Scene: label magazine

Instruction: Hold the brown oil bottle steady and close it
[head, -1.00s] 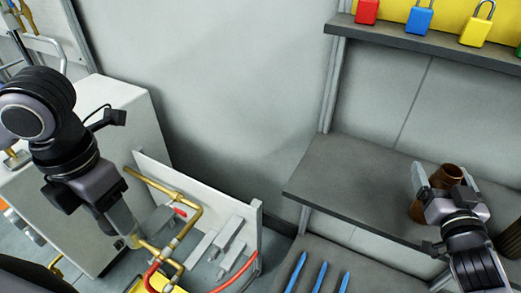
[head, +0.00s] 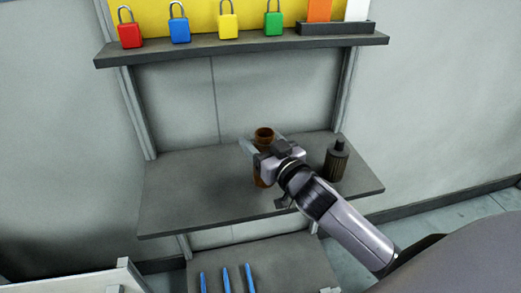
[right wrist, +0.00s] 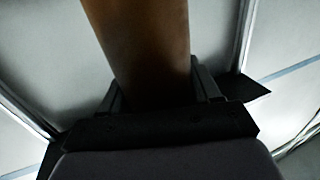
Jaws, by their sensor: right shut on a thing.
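The brown oil bottle (head: 264,134) stands upright on the grey middle shelf, with its round open-looking mouth facing up and no cap visible on it. My right gripper (head: 263,146) is shut on the bottle's upper part and hides much of its body. In the right wrist view the brown bottle (right wrist: 145,45) rises between the two dark fingers (right wrist: 158,88). My left gripper is not in view now. I cannot make out a loose cap.
A dark ribbed bottle with a black top (head: 337,162) stands right of my gripper on the shelf (head: 190,190). The shelf's left part is clear. Above is a shelf with red (head: 129,32), blue, yellow and green padlocks. Blue sticks (head: 226,278) lie on the shelf below.

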